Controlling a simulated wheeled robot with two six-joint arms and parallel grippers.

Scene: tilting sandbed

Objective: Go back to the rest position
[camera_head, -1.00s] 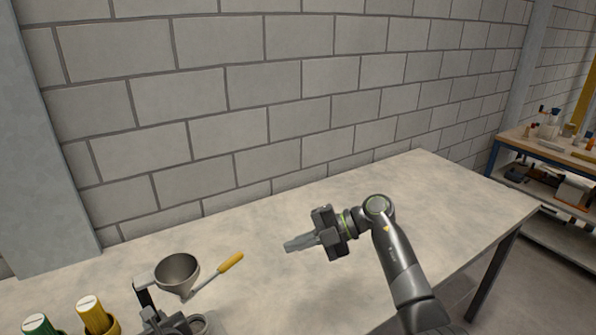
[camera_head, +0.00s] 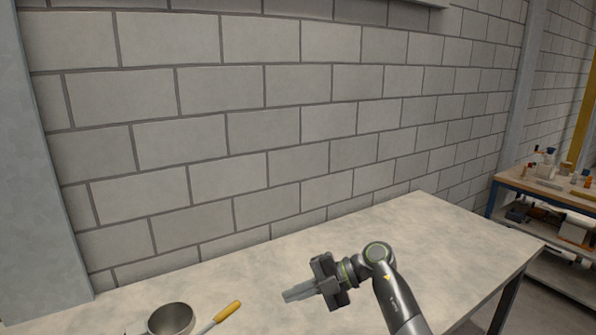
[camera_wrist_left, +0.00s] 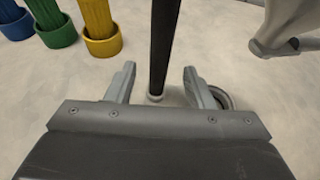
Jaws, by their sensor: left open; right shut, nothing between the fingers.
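My right gripper (camera_head: 288,296) is shut and empty. It hangs over the pale table (camera_head: 400,225) in the head view and points left, with nothing touching its fingers. My left gripper (camera_wrist_left: 160,82) is out of the head view. In the left wrist view its two fingers are apart, and a dark upright rod (camera_wrist_left: 166,35) shows between them. I cannot tell whether the rod is near the fingers or farther off; no finger visibly touches it.
A metal bowl (camera_head: 172,319) and a yellow-handled tool (camera_head: 228,310) lie at the lower left of the head view. Blue (camera_wrist_left: 58,32), green (camera_wrist_left: 14,22) and yellow (camera_wrist_left: 101,38) holders stand in the left wrist view. The table's far right is clear. A workbench (camera_head: 545,185) stands beyond.

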